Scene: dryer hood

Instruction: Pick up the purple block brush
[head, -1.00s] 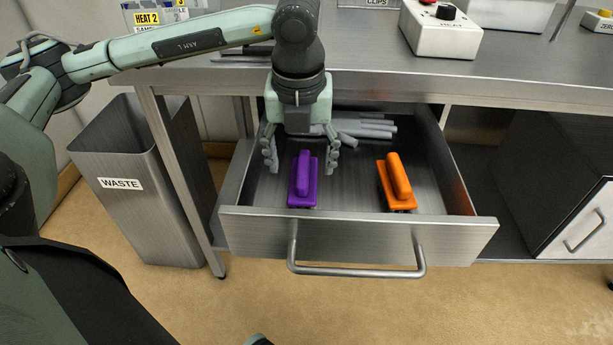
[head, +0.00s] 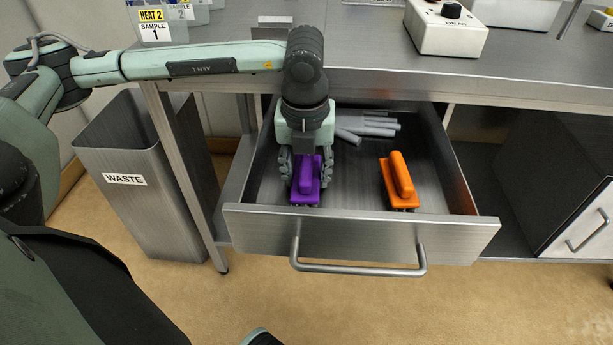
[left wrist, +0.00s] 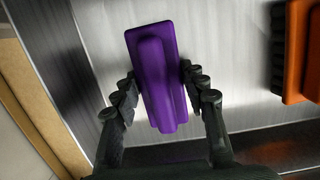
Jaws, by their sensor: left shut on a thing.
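The purple block brush (head: 306,184) is in the left part of the open drawer (head: 350,228). My left gripper (head: 305,168) is over it, pointing down, with its fingers shut on the two sides of the brush. In the left wrist view the purple block brush (left wrist: 155,75) sits between the fingertips of my left gripper (left wrist: 160,90), slightly tilted in the picture. I cannot tell whether the brush is clear of the drawer floor. My right gripper is in neither view.
An orange block brush (head: 398,182) lies to the right in the drawer. Grey rods (head: 365,127) lie at the back of it. The drawer walls stand around the gripper. A waste bin (head: 150,205) stands left of the drawer, and the bench top (head: 400,70) is above.

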